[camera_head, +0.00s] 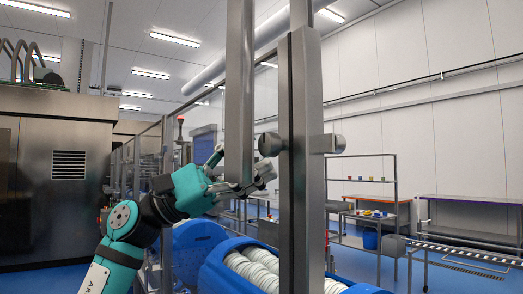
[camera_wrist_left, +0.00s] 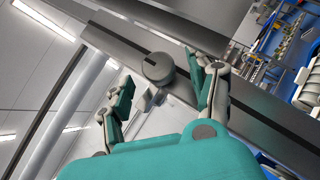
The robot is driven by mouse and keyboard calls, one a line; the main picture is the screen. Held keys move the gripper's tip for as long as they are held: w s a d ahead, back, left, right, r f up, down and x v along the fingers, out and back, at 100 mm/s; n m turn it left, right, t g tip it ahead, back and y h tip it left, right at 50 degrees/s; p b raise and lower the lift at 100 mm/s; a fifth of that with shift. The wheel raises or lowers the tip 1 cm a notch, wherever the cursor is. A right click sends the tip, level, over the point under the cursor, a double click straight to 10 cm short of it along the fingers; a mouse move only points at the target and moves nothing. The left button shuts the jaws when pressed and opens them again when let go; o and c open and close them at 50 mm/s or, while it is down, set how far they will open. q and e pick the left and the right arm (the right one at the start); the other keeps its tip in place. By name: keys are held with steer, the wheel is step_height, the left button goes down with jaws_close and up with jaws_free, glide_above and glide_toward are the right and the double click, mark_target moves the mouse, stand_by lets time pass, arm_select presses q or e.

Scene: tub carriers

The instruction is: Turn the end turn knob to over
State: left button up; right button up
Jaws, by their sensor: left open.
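A round dark-grey turn knob (camera_head: 270,144) sticks out to the left from an upright metal post (camera_head: 307,200). Its round face (camera_wrist_left: 157,67) also shows in the left wrist view, with a short lever or bracket below it. I cannot tell which setting the knob is at. My left gripper (camera_head: 244,166), teal and grey, is open just left of the knob. In the left wrist view its fingers (camera_wrist_left: 162,78) are spread, with the knob appearing between and beyond them. My right gripper is not in view.
A second metal upright (camera_head: 239,80) stands close by the left gripper. A blue tub (camera_head: 217,273) with stacked white items is below. Racks and tables (camera_head: 470,205) stand at the back right. A large steel cabinet (camera_head: 35,190) is at left.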

arm_select(q)
steer(key=a+f, duration=0.1)
steer(key=a, duration=1.3)
steer(key=shift+a+f, duration=0.15)
steer(key=shift+a, duration=0.1)
